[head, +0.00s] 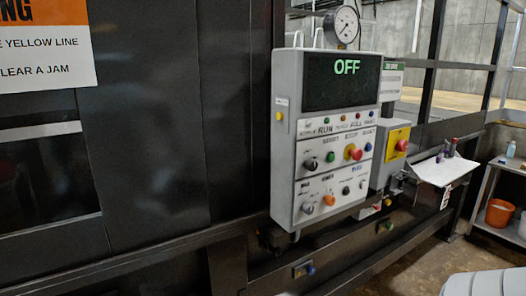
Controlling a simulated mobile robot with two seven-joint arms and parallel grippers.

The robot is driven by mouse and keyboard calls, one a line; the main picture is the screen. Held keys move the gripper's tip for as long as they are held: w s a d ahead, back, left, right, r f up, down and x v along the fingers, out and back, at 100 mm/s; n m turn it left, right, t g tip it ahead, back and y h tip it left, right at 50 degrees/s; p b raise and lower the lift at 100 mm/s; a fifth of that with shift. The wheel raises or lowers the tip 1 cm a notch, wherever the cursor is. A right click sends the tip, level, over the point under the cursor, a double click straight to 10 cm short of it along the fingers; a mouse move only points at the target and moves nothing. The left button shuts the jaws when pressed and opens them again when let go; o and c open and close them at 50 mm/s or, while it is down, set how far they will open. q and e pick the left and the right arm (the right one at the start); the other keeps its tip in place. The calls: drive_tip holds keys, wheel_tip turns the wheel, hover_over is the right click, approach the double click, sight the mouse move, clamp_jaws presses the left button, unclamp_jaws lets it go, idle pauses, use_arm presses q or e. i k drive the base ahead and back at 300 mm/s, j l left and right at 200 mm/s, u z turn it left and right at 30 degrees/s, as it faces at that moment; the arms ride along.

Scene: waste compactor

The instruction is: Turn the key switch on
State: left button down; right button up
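The grey control box (284,158) is mounted on the machine's dark front in the middle of the view. Its dark screen (340,92) shows OFF in green letters. Below are several small lamps and rows of controls. A dark round switch with a silver rim (311,163) is at the left of the upper row. I cannot tell which is the key switch, and no separate key is clear at this size. Neither gripper shows.
A red emergency button on a yellow plate (399,145) is right of the box. A white sloping shelf (440,172) and a cart with an orange bucket (499,213) stand farther right. A dark rail (150,243) runs below the box. A gauge (346,24) sits on top.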

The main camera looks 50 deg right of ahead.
sight(311, 164)
drive_tip(key=z, duration=2)
